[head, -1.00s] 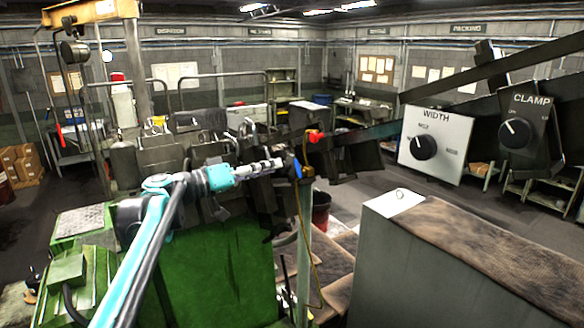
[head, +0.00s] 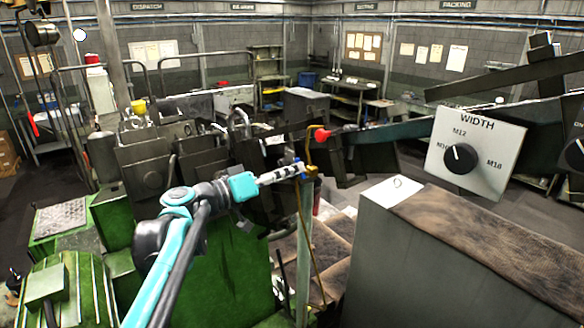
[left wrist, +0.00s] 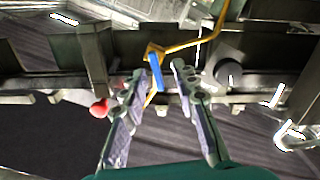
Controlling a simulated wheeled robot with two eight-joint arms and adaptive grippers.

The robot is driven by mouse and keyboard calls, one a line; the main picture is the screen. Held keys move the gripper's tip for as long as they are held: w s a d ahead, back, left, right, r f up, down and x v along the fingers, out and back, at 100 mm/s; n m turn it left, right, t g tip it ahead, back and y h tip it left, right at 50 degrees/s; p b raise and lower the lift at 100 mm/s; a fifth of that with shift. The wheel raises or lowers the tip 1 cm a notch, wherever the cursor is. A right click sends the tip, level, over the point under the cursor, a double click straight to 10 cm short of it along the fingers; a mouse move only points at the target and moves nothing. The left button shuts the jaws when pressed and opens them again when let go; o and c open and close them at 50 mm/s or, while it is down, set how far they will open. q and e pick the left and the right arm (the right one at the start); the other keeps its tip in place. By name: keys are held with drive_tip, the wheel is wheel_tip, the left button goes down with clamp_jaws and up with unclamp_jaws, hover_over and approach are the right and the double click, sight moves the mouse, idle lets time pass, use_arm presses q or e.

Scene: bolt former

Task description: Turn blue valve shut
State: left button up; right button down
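The blue valve handle (left wrist: 155,73) sits on a brass fitting (left wrist: 154,50) on a thin yellow pipe. In the left wrist view it lies between my spread fingers, closer to the left one; I cannot tell whether they touch. In the head view the valve (head: 312,169) is a small blue spot at the top of a pale post, mostly hidden by my fingertips. My left gripper (head: 298,169) reaches it from the left. In the left wrist view this gripper (left wrist: 160,76) is open. My right gripper is out of view.
A red knob (head: 322,134) stands just above the valve; it also shows in the left wrist view (left wrist: 99,108). Dark machine parts lie behind. A green machine body (head: 225,270) is below my arm. A grey cabinet (head: 375,255) and WIDTH dial panel (head: 475,150) are at right.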

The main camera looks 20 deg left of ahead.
use_arm(q)
drive_tip(key=shift+d, duration=0.45)
drive_tip(key=shift+w+a, duration=0.1)
clamp_jaws()
drive_tip(key=n+b, duration=0.1)
drive_tip(key=n, duration=0.2)
drive_tip(key=n+b, duration=0.1)
drive_tip(key=n, duration=0.3)
drive_tip(key=f+n+b, duration=0.1)
drive_tip(key=n, duration=0.2)
drive_tip(key=shift+w+a+n, duration=0.15)
drive_tip(key=shift+a+n, duration=0.1)
drive_tip(key=shift+n, duration=0.05)
idle(0.3)
